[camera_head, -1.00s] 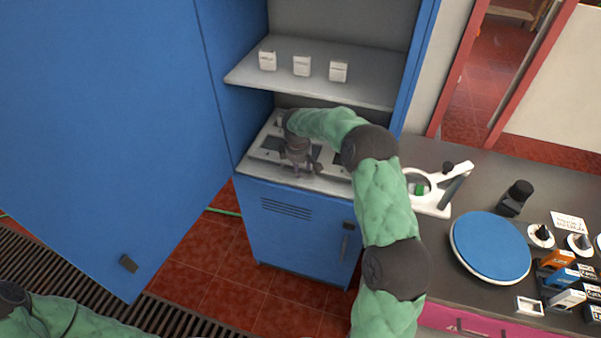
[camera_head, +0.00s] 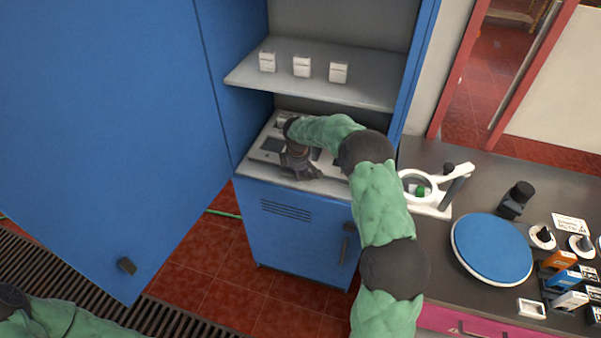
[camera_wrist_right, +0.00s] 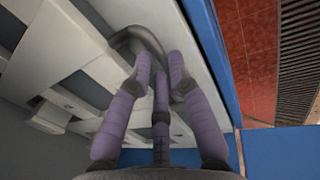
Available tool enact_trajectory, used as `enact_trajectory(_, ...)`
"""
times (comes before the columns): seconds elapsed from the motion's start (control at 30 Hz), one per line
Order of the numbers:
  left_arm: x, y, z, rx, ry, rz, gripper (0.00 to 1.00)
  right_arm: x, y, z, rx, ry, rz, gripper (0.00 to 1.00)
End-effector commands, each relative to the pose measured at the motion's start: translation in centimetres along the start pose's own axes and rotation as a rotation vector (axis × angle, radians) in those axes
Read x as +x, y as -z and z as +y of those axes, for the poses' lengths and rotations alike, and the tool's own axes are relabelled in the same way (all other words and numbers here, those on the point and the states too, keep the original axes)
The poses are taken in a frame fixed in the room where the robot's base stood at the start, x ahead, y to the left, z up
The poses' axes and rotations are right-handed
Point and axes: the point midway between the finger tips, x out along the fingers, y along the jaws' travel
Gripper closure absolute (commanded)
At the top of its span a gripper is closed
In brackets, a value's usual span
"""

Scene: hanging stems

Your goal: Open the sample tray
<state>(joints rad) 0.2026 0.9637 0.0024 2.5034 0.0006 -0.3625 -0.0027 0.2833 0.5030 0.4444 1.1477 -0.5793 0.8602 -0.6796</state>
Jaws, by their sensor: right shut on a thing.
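The sample tray (camera_head: 260,158) is a pale grey, flat piece with dark rectangular openings. It lies on the lower level inside the blue cabinet, and it also shows in the right wrist view (camera_wrist_right: 75,38). A dark curved handle (camera_wrist_right: 127,36) stands at its front edge. My right gripper (camera_head: 312,172) is over the tray's front edge. In the right wrist view its purple fingers (camera_wrist_right: 160,72) are shut on the handle's near end. My arm hides the tray's right part. My left gripper is out of view; only its green sleeve shows at bottom left.
The blue cabinet door (camera_head: 110,130) stands wide open at left. A grey shelf (camera_head: 300,84) with three small white boxes is above my right arm. A dark counter (camera_head: 430,160) at right holds a white stand, a blue round plate (camera_head: 490,247) and several small items.

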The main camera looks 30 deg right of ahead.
Motion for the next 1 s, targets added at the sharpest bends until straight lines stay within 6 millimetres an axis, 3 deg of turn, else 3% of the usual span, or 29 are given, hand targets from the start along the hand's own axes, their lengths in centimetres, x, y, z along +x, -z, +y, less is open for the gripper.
enact_trajectory(0.17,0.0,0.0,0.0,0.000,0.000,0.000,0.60,-0.2,0.1,-0.9,-0.002,0.000,0.001,1.00)
enact_trajectory(0.37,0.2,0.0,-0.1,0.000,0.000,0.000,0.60,-0.8,0.1,-4.1,-0.004,0.002,0.001,1.00)
enact_trajectory(1.0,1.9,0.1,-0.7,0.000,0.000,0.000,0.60,-3.8,0.2,-20.6,-0.006,0.000,0.001,1.00)
